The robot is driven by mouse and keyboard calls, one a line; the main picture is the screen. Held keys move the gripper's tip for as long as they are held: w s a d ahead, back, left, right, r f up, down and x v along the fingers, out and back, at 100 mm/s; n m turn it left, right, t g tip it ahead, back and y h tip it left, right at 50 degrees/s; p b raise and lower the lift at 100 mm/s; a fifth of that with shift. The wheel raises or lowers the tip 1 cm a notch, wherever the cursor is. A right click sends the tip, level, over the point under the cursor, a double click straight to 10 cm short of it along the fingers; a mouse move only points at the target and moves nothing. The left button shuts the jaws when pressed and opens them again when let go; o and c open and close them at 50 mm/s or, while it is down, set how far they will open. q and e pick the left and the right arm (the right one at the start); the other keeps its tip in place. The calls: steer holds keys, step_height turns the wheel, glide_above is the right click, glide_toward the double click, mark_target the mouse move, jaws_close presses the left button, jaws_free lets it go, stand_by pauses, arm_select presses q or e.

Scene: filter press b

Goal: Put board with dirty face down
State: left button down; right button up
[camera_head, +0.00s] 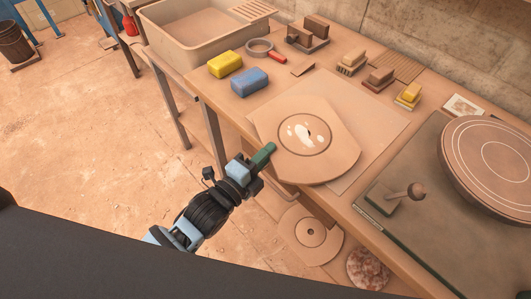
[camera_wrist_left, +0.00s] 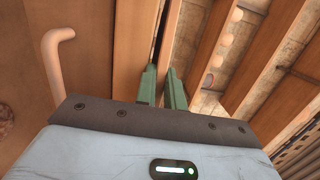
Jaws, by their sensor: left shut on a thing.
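The board (camera_head: 338,158) is a flat, light brown plate with cut corners. Its upper face shows a dark ring with white smears (camera_head: 306,133) inside it. It is over a pale mat (camera_head: 375,120) on the table, and its near edge sticks out past the table's front edge. I cannot tell whether it touches the mat. My left gripper (camera_head: 268,151) is shut on the board's left near edge. In the left wrist view its green fingers (camera_wrist_left: 161,90) close on a thin edge. The board's underside is hidden. My right gripper is not in view.
A yellow sponge (camera_head: 225,64) and a blue sponge (camera_head: 249,81) lie left of the mat, near a sink (camera_head: 172,42). Several brushes and blocks stand along the back. A green-edged slab (camera_head: 400,235) and a round disc (camera_head: 500,160) fill the right.

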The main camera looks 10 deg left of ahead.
arm_select(q)
steer(key=shift+s+f, duration=0.25)
steer(key=shift+f, duration=0.8)
steer(key=c, duration=1.5)
jaws_free()
steer(key=shift+f, duration=0.1)
steer(key=shift+o, duration=0.5)
steer(key=r+v, duration=0.1)
steer(key=v, duration=0.5)
steer(key=shift+r, duration=0.2)
steer(key=shift+s+a+r, duration=0.35)
steer(key=shift+s+a, duration=0.05)
steer(key=shift+s, duration=0.2)
